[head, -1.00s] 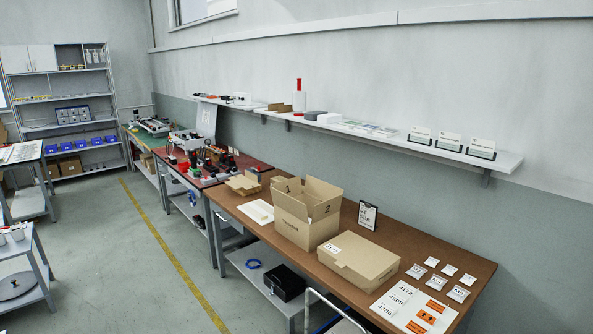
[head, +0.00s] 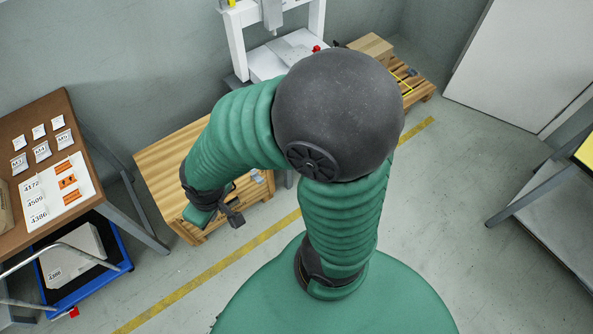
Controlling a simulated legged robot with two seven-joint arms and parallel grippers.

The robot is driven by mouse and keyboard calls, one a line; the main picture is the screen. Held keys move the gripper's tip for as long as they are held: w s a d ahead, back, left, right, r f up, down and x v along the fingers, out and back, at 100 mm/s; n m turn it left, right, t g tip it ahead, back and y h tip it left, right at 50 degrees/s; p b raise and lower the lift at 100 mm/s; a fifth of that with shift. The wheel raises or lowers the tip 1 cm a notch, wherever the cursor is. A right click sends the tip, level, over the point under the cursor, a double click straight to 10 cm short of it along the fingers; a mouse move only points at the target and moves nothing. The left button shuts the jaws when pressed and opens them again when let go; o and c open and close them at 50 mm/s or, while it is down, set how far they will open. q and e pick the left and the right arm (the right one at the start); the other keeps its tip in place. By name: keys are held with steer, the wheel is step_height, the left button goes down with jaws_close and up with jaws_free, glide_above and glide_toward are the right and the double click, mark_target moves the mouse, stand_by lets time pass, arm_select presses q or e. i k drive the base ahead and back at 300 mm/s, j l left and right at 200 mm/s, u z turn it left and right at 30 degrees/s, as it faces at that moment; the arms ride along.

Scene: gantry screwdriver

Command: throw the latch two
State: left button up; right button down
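No latch can be made out in the head view. A white gantry-like machine frame (head: 236,50) stands against the wall at the top, with a small red part (head: 316,48) on it; my arm hides some of its lower area. One green arm of mine rises from the bottom centre and bends left; I take it as my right arm. Its dark gripper (head: 233,213) hangs in front of a slatted wooden pallet or stand (head: 165,165). The finger gap is too small to read, and I see nothing clearly held. My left gripper is not in view.
A brown workbench (head: 40,113) with small labelled packets and a white sheet stands at left. A blue tray (head: 115,250) with a box is beneath it. A pallet (head: 424,90) with a wooden box is at top right, a grey table (head: 560,215) far right. Open floor lies between.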

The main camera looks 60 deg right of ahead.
mark_target(258, 179)
steer(key=z, duration=1.6)
steer(key=i+j, duration=0.6)
steer(key=i, duration=0.15)
